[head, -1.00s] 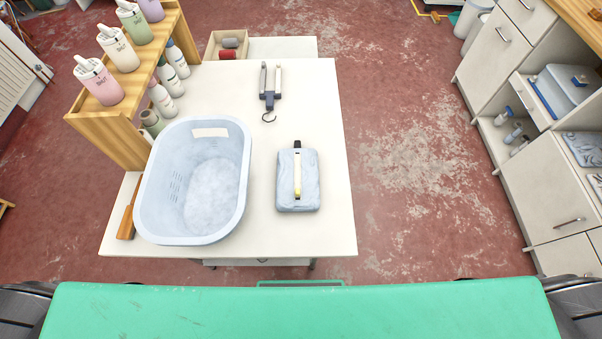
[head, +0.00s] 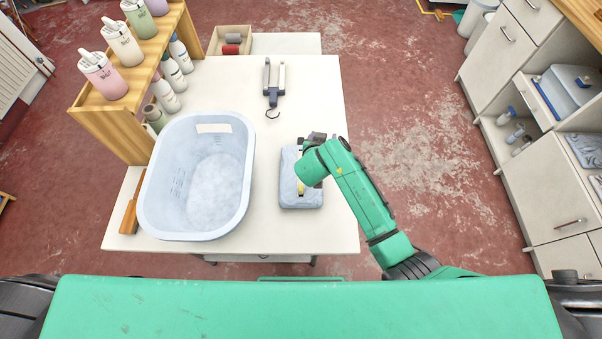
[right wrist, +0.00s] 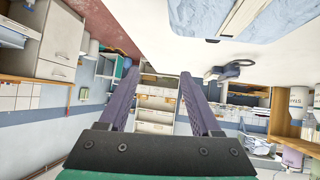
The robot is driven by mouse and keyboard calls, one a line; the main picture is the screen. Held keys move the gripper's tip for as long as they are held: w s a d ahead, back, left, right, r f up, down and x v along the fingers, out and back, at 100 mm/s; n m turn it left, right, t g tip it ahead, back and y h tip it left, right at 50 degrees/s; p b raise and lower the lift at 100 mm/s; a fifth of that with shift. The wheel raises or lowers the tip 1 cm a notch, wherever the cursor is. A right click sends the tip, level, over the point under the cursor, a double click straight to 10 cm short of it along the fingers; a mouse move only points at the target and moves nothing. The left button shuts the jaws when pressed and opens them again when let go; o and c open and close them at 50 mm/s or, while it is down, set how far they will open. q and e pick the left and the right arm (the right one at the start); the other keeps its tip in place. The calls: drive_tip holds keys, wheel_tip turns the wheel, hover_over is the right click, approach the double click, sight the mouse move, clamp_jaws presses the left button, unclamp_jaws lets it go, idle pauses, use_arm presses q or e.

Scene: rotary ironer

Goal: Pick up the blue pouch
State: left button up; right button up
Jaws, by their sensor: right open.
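The blue pouch (head: 300,197) lies flat on the white table, right of the laundry basket. It is pale blue with a light strap along its top. My right gripper (head: 316,138) is over the pouch's far end, its forearm covering part of the pouch and strap. In the right wrist view the two fingers (right wrist: 155,80) are wide apart with nothing between them. A pale blue surface at the top of that view looks like the pouch (right wrist: 206,18), outside the fingers. The height of the gripper above the pouch is hard to tell. My left gripper is not in view.
A pale blue laundry basket (head: 243,190) stands left of the pouch. A grey two-armed tool with a hook (head: 273,90) lies beyond it. A wooden shelf (head: 112,128) with bottles stands at the left. The table's right side is mostly clear.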

drive_tip(key=n+g+y, duration=0.2)
approach(301, 137)
drive_tip(key=shift+s+d+r, duration=0.25)
drive_tip(key=shift+s+r, duration=0.25)
drive_tip(key=shift+s+d+r, duration=0.2)
drive_tip(key=shift+s+r, duration=0.3)
drive_tip(key=shift+s+a+f, duration=0.1)
drive_tip(key=shift+a, duration=0.25)
drive_tip(key=x, duration=1.1)
drive_tip(key=shift+w, duration=0.2)
drive_tip(key=shift+w+a+f, duration=0.15)
drive_tip(key=shift+w, duration=0.05)
clamp_jaws()
